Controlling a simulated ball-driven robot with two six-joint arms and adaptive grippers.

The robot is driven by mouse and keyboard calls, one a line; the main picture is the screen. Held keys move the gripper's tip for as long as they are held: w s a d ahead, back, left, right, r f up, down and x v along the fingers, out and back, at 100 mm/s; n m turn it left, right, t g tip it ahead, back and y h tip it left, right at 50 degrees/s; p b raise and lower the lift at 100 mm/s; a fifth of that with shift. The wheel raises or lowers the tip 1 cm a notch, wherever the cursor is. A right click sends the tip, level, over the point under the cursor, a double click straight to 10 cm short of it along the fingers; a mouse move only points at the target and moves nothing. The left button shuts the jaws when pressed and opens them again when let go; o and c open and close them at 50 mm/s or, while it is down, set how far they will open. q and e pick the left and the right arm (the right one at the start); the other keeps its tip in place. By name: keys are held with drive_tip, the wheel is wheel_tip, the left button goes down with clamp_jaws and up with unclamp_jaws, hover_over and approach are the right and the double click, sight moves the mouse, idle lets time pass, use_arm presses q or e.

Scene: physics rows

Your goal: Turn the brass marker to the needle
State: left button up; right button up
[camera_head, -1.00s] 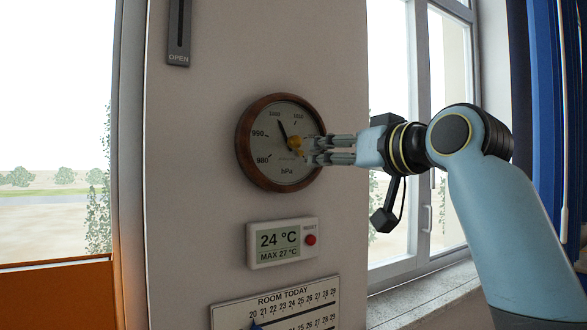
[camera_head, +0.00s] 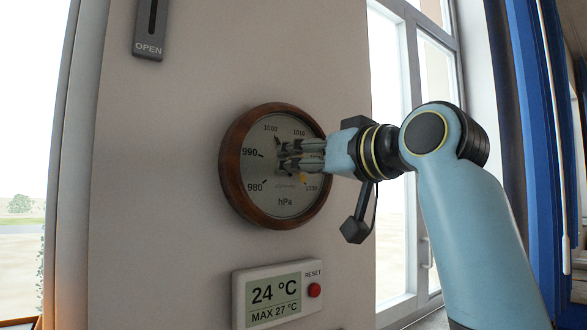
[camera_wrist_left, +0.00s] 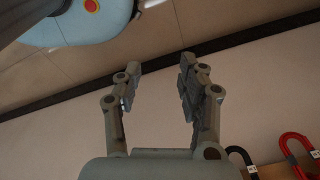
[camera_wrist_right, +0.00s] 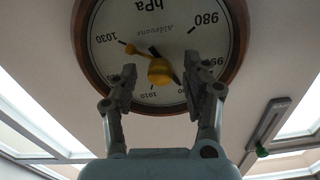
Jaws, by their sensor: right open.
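The round wood-rimmed barometer (camera_head: 230,170) hangs on the wall, marked in hPa; it also shows upside down in the right wrist view (camera_wrist_right: 82,50). Its brass marker (camera_wrist_right: 131,49) reaches from a brass knob (camera_wrist_right: 160,71) toward 1030. In the head view the marker's tip (camera_head: 303,178) shows below my fingers. The dark needle (camera_wrist_right: 176,78) points near 1000, away from the marker. My right gripper (camera_wrist_right: 160,68) is open, its fingertips on either side of the knob, apart from it in this view. In the head view my right gripper (camera_head: 285,153) hides the knob. My left gripper (camera_wrist_left: 158,68) is open and empty.
A thermometer display (camera_head: 275,295) with a red reset button (camera_head: 314,290) is below the barometer. An OPEN slider (camera_head: 150,30) is at upper left. A window (camera_head: 415,150) stands to the right. Red (camera_wrist_left: 300,150) and dark curved items show in the left wrist view.

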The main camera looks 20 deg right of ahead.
drive_tip(key=shift+s, duration=0.1)
drive_tip(key=shift+c, duration=0.6)
drive_tip(key=c, duration=0.5)
clamp_jaws()
use_arm(q)
drive_tip(key=shift+s+d, duration=0.2)
drive_tip(key=shift+s, duration=0.1)
